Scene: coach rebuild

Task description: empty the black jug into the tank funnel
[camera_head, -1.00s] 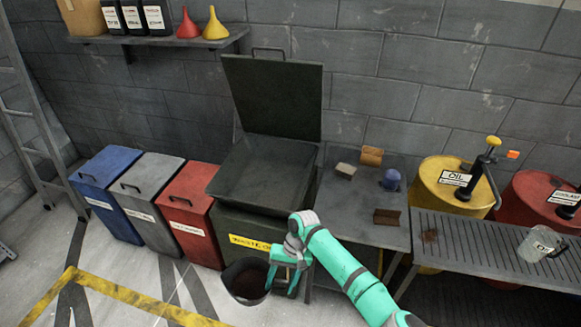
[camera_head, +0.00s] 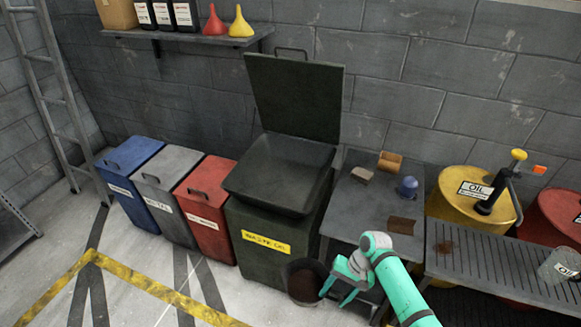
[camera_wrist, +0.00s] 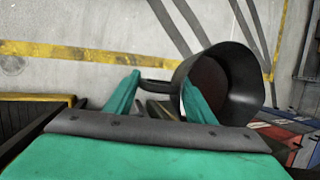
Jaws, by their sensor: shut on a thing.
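The black jug (camera_head: 297,288) is low in front of the waste oil tank's right front corner. Its mouth faces up and dark brown liquid shows inside. My gripper (camera_head: 338,288) is at its right, shut on the handle. In the wrist view the jug (camera_wrist: 240,85) is right of the fingers, and its handle (camera_wrist: 157,86) passes between them. The dark green waste oil tank (camera_head: 262,262) has a wide square funnel (camera_head: 285,170) on top. The funnel's lid (camera_head: 295,100) stands open behind it. The jug is below the funnel rim, apart from it.
Red (camera_head: 205,215), grey (camera_head: 165,200) and blue (camera_head: 130,180) bins stand left of the tank. A metal table (camera_head: 360,205) with small parts is close on its right, beside my arm. A slatted bench (camera_head: 500,265) and oil drums are further right. Floor at front left is clear.

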